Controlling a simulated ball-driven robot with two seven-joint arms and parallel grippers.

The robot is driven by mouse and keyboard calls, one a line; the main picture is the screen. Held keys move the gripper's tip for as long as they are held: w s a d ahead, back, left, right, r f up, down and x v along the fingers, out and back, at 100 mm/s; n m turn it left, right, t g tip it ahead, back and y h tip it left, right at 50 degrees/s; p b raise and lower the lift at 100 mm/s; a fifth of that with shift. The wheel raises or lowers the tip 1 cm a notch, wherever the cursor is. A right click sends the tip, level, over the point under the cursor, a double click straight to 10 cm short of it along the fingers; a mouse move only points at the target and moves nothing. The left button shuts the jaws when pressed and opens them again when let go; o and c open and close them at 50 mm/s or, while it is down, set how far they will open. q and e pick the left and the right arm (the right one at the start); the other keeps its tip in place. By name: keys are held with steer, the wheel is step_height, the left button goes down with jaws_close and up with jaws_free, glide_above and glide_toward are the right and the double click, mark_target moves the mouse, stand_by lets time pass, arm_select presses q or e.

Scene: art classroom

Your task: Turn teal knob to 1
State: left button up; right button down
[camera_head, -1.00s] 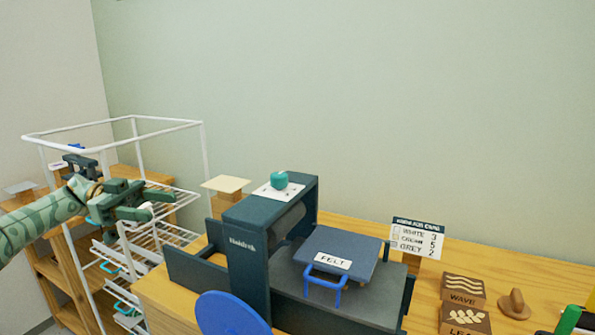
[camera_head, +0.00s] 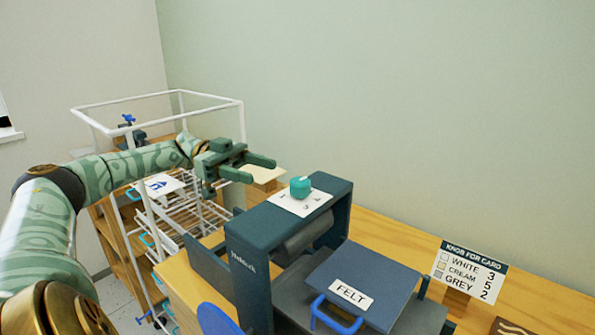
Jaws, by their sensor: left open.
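The teal knob (camera_head: 300,186) sits on a white plate with number marks (camera_head: 288,203) on top of the dark press frame (camera_head: 268,224). Some numbers on the plate show, but the knob's exact setting is too small to tell. My left gripper (camera_head: 262,169) is open and empty, to the left of the knob and apart from it, fingers pointing right. My right gripper is out of view.
A white wire rack (camera_head: 243,119) stands to the left, near my left arm. A blue FELT board (camera_head: 384,286) with a blue handle lies on the press bed. A knob-for-card sign (camera_head: 466,270) stands on the wooden table (camera_head: 392,247) at right.

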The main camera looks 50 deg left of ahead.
mark_target(299, 180)
arm_select(q)
steer(key=x, duration=1)
steer(key=shift+w+d+f+b, duration=0.1)
steer(key=shift+w+d+b, duration=0.05)
steer(key=shift+d+b, duration=0.15)
steer(key=shift+a, duration=0.1)
steer(key=c, duration=1)
